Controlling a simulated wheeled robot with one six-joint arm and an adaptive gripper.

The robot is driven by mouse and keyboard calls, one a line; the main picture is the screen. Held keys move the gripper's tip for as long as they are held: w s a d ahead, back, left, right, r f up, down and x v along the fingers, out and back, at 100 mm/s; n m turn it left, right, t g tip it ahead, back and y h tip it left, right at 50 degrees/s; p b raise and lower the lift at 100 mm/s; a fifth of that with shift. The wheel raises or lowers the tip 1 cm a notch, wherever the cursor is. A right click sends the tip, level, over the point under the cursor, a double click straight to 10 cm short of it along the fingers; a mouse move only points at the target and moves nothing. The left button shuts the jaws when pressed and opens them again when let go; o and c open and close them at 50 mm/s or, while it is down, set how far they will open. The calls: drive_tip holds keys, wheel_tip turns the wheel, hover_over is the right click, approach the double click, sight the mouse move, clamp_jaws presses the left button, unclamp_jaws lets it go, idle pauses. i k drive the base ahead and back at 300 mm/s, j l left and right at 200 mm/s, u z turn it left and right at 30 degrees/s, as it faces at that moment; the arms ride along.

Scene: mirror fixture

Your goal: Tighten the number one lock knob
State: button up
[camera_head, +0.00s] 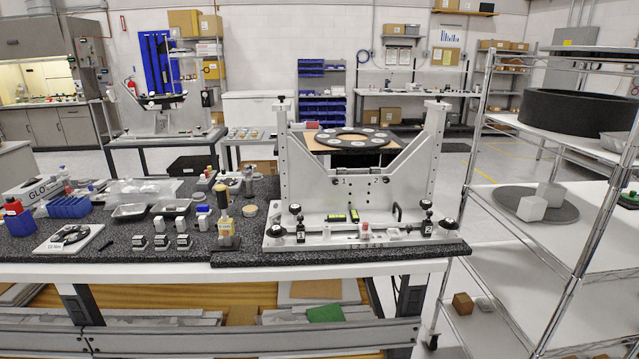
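The grey mirror fixture (360,190) stands on the black speckled bench top in the middle of the view. A black part marked 1 (300,232) stands at the left of its base. Round black knobs with pale faces sit close to it, one at upper left (295,209) and one at lower left (275,231). A matching part marked 2 (427,228) stands at the right of the base, with similar knobs beside it. I cannot tell how tight any knob is. My gripper is not in view.
A bottle with a yellow-brown body (225,215) stands just left of the fixture. Small blocks, metal trays (130,210), blue bins (69,207) and a white board (69,238) fill the bench's left part. A wire-frame shelf rack (580,190) stands close at right.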

sight(277, 230)
drive_tip(key=i+l+u, duration=0.2)
drive_tip(key=l+u, duration=0.15)
drive_tip(key=l, duration=0.85)
drive_tip(key=l+u, duration=0.35)
drive_tip(key=l, duration=0.85)
drive_tip(key=l+u, duration=0.4)
drive_tip(key=l, duration=0.85)
drive_tip(key=k+u, duration=0.1)
drive_tip(key=u, duration=0.3)
drive_tip(key=i+j+u, duration=0.15)
drive_tip(key=u, duration=0.3)
drive_tip(key=i+j+u, duration=0.1)
drive_tip(key=u, duration=0.35)
drive_tip(key=i+u, duration=0.25)
drive_tip(key=u, duration=0.15)
drive_tip(key=i, duration=3.55)
drive_tip(key=j, duration=0.1)
